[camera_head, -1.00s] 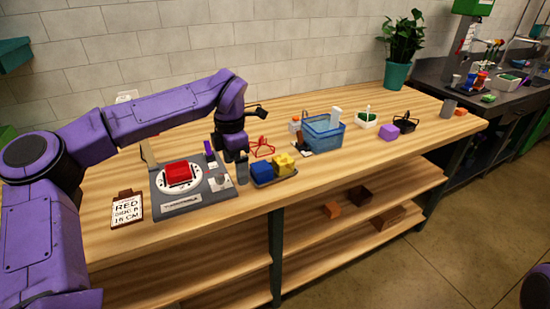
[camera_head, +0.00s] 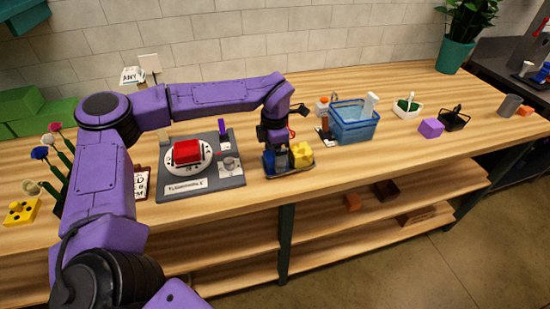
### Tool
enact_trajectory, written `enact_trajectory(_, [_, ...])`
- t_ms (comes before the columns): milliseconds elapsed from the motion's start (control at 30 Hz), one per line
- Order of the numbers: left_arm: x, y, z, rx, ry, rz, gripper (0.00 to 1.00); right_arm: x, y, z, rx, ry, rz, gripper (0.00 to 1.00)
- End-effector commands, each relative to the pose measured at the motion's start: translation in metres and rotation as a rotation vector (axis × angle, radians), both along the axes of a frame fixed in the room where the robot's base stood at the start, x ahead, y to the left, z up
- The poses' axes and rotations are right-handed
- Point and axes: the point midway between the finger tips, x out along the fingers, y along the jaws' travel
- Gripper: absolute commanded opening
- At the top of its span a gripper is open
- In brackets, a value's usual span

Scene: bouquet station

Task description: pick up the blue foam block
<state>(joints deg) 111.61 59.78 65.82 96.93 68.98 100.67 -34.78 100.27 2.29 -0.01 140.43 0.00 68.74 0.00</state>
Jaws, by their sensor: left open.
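The blue foam block (camera_head: 277,162) sits on a small dark tray (camera_head: 289,174) near the front edge of the wooden table. Yellow blocks (camera_head: 301,154) share the tray, just right of it. My left gripper (camera_head: 275,155) points down at the blue block, and its fingers cover part of it. The gripper is open. I cannot tell whether the fingers touch the block. My right gripper is not in view.
Left of the tray stands a grey scale (camera_head: 235,183) with a red block (camera_head: 187,152) on its white dish. Right of it stand a blue basket (camera_head: 355,123), a purple block (camera_head: 431,128) and a black basket (camera_head: 454,120). The table front between them is clear.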

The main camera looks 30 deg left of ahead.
Motion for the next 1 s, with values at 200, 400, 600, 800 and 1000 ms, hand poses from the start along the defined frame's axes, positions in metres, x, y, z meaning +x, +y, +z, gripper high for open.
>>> enact_trajectory(200, [0.001, 0.001, -0.016, 0.001, -0.001, 0.004, 0.92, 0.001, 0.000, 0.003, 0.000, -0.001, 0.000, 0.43])
enact_trajectory(400, [0.000, 0.002, -0.016, 0.001, -0.001, 0.004, 0.65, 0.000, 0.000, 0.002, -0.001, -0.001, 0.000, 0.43])
enact_trajectory(600, [0.001, 0.002, -0.016, 0.000, -0.001, 0.004, 0.31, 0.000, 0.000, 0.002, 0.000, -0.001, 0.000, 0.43])
enact_trajectory(800, [0.001, 0.002, -0.015, 0.001, -0.001, 0.003, 0.31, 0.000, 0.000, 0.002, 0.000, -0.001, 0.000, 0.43])
enact_trajectory(1000, [0.001, 0.002, 0.009, 0.001, -0.006, 0.004, 0.31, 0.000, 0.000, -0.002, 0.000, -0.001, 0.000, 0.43])
